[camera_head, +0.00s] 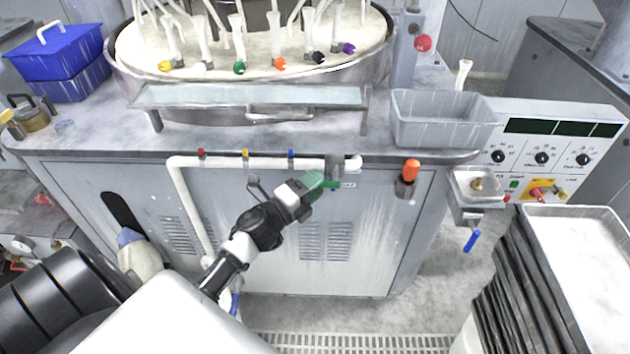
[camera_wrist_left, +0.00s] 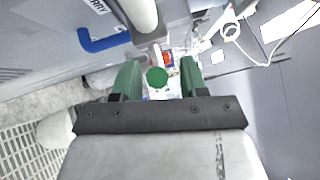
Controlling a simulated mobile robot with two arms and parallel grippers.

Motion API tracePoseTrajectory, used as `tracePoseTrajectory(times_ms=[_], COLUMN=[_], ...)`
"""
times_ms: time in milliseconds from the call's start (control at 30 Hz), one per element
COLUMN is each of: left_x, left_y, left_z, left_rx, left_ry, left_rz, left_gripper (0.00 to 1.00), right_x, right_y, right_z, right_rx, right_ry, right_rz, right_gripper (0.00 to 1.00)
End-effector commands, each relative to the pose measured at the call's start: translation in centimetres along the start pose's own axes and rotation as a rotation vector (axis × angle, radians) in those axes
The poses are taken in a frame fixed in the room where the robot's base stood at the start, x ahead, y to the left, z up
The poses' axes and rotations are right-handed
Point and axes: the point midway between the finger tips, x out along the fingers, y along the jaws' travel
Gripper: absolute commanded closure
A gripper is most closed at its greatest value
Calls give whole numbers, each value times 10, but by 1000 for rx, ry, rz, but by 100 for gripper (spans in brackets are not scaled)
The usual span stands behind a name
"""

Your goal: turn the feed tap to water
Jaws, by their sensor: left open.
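The feed tap (camera_head: 338,166) is a grey block near the right end of the white pipe on the machine's front. My left gripper (camera_head: 322,184) is just below it, with green fingers. In the left wrist view the gripper (camera_wrist_left: 158,82) is open. A round green knob (camera_wrist_left: 157,77) on a short grey stem shows between its fingers; I cannot tell whether they touch it. A small label is partly visible beside the tap. The gripper hides part of the tap. My right gripper is out of view.
The white pipe (camera_head: 225,162) carries small red, yellow and blue valves. An orange-topped part (camera_head: 411,170) sits to the right on the front panel. A blue lever (camera_wrist_left: 100,42) shows in the wrist view. Stacked trays (camera_head: 575,260) stand at lower right; a grey bin (camera_head: 442,130) is above.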

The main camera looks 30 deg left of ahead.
Motion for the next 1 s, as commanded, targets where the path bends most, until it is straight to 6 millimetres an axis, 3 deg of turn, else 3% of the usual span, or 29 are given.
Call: tracePoseTrajectory(times_ms=[333, 600, 1000], left_x=[4, 4, 10], left_y=[0, 0, 6], left_z=[0, 0, 1], left_rx=[-1, -1, -12], left_ry=[0, 0, -4], left_rz=[0, 0, -12], left_gripper=[58, 100, 100], right_x=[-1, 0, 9], right_y=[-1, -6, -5], right_z=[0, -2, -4], right_rx=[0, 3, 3], right_ry=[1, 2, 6], right_rz=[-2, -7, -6], right_gripper=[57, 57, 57])
